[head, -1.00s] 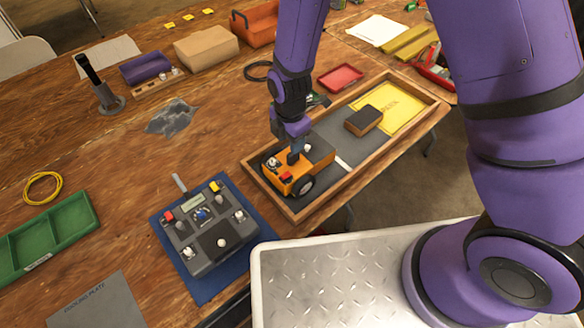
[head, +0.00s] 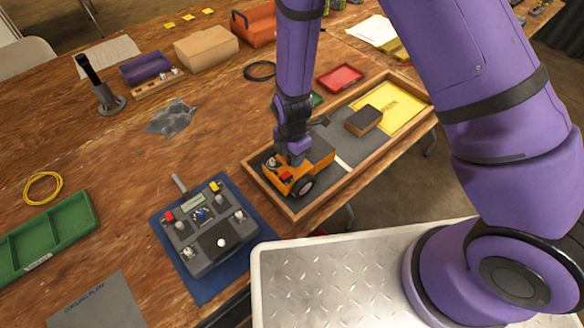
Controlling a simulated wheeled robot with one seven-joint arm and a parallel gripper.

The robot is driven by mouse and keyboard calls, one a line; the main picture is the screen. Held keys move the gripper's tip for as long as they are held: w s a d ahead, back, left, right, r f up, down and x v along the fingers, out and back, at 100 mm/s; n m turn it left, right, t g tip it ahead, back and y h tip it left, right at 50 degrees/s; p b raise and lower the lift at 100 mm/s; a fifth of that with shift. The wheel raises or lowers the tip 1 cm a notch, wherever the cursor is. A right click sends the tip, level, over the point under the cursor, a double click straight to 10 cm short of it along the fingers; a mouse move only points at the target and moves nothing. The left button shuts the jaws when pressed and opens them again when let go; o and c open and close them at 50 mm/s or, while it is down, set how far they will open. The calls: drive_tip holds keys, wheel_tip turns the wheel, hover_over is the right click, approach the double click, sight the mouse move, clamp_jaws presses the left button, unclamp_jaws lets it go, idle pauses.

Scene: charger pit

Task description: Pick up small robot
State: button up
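The small robot (head: 297,176) is an orange wheeled box with a dark wheel and a red part on top. It stands at the near left end of a wooden-rimmed tray (head: 296,212) with a grey floor. My gripper (head: 295,160) points down right over the small robot's top. Its fingers are hidden or too small to make out, so I cannot tell whether they are open or closed around any part of it. The small robot appears to rest on the tray floor.
A dark-topped block (head: 363,121) and a yellow pad (head: 392,108) lie at the tray's far end. A grey controller (head: 208,228) sits on a blue mat left of the tray. A red dish (head: 340,77) lies behind. My metal base plate is in front.

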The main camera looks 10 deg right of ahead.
clamp_jaws()
drive_tip(key=shift+r, duration=0.1)
idle(1.1)
